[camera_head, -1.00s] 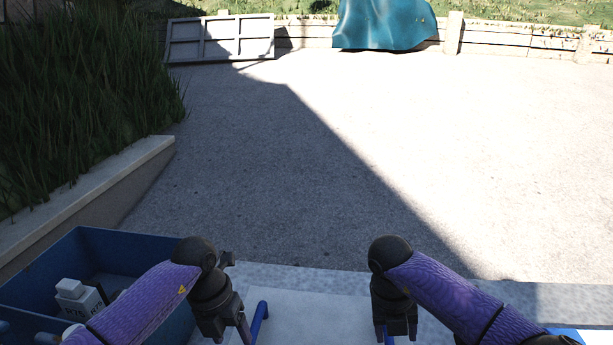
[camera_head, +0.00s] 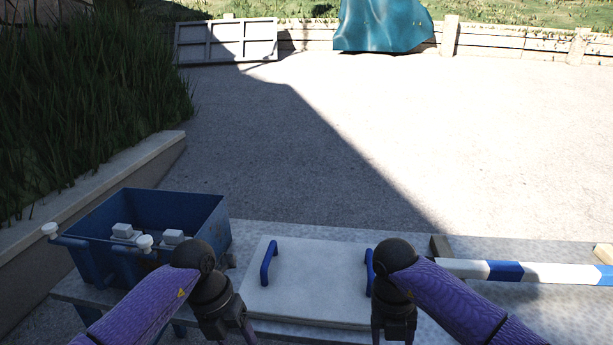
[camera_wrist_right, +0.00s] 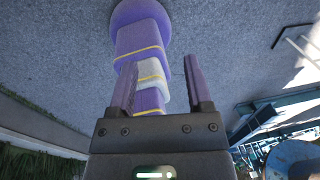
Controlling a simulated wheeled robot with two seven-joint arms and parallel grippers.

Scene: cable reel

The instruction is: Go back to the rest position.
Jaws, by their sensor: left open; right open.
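My left gripper (camera_head: 236,334) points down at the lower edge of the head view, in front of the white board's left part. Its jaws are open, with nothing seen in them; the tips are partly cut off. My right gripper (camera_head: 394,334) hangs down in front of the board's right edge, its fingertips below the picture. In the right wrist view the right gripper (camera_wrist_right: 161,80) shows two fingers spread apart with nothing held between them.
A table (camera_head: 480,243) carries a white board (camera_head: 315,285) with two blue handles, a blue crate (camera_head: 150,200) holding white-topped items, and a blue-and-white striped bar (camera_head: 550,272). A low wall (camera_head: 75,198) runs along the left. Open pavement lies beyond.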

